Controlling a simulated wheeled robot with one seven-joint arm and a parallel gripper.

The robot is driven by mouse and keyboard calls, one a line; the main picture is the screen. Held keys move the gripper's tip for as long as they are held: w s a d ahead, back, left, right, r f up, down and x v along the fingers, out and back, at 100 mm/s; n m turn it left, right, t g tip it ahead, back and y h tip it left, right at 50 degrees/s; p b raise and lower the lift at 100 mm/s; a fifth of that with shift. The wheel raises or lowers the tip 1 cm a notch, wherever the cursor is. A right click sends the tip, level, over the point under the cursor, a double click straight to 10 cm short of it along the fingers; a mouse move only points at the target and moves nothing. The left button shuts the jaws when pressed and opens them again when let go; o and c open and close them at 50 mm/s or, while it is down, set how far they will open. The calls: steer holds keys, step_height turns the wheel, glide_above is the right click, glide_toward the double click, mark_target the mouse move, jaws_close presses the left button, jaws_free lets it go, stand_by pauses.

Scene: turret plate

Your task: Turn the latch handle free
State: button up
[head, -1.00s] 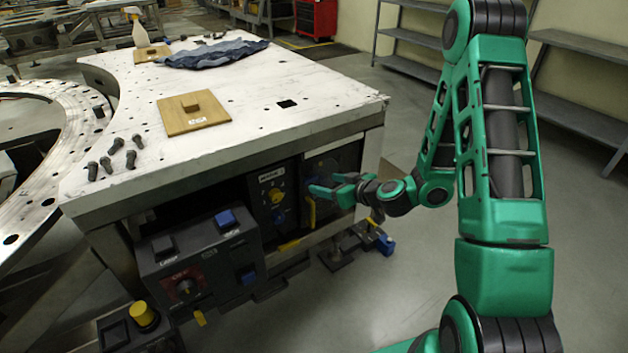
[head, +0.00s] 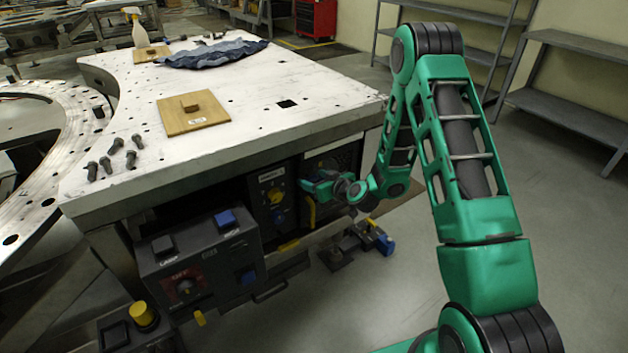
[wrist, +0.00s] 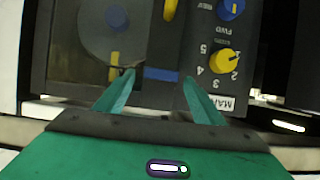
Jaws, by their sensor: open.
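My gripper (head: 318,185) is at the panel front under the table's edge, and it also shows in the wrist view (wrist: 159,77). Its two fingers stand apart and hold nothing that I can see. In the wrist view, a blue bar (wrist: 161,74) lies crosswise between the fingertips; contact cannot be told. A yellow handle (wrist: 170,9) is beyond the fingertips, partly cut off by the frame, and appears below my gripper in the head view (head: 311,212). A grey disc (wrist: 115,30) is beyond the left finger. I cannot tell which part is the latch handle.
A yellow numbered knob (wrist: 222,61) and a blue knob (wrist: 231,9) are beside the right finger. A dark control box (head: 200,255) stands in front left of the panel. The steel table top (head: 270,85) overhangs above. Open floor is at right.

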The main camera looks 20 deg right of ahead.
steer(key=shift+w+a+f, duration=0.15)
steer(key=shift+w, duration=0.25)
